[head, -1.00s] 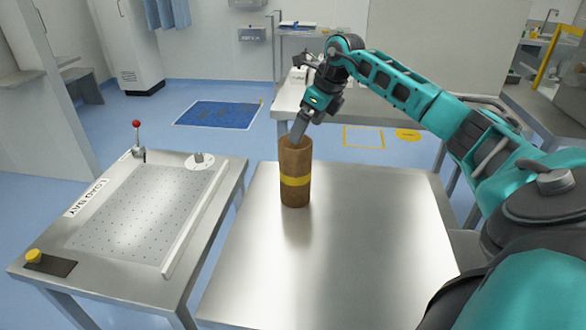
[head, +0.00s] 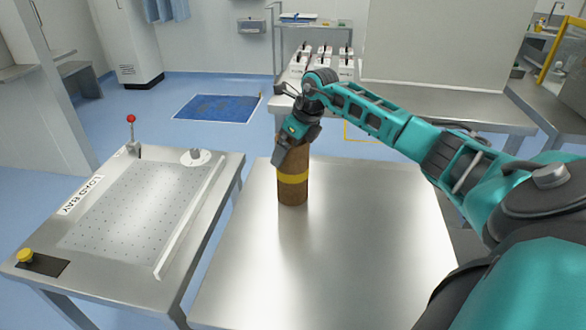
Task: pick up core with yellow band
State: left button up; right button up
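The brown cylindrical core with a yellow band (head: 292,186) stands upright on the bare steel table in the middle of the head view. My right gripper (head: 280,160) reaches down at the core's upper part. A grey finger shows against its near left side, above the yellow band. The other finger is not clearly seen, so I cannot tell whether the gripper is closed on the core. The gripper and wrist hide part of the core's top. My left gripper is not in view.
The steel table (head: 325,260) is clear around the core. To the left is a perforated load bay table (head: 125,215) with a raised white rail, a red-knobbed lever (head: 132,135) and a yellow button (head: 25,255). A bench with several white items stands behind.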

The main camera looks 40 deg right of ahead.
jog(key=shift+r, duration=0.1)
jog(key=c, duration=1.1)
jog(key=shift+r, duration=0.1)
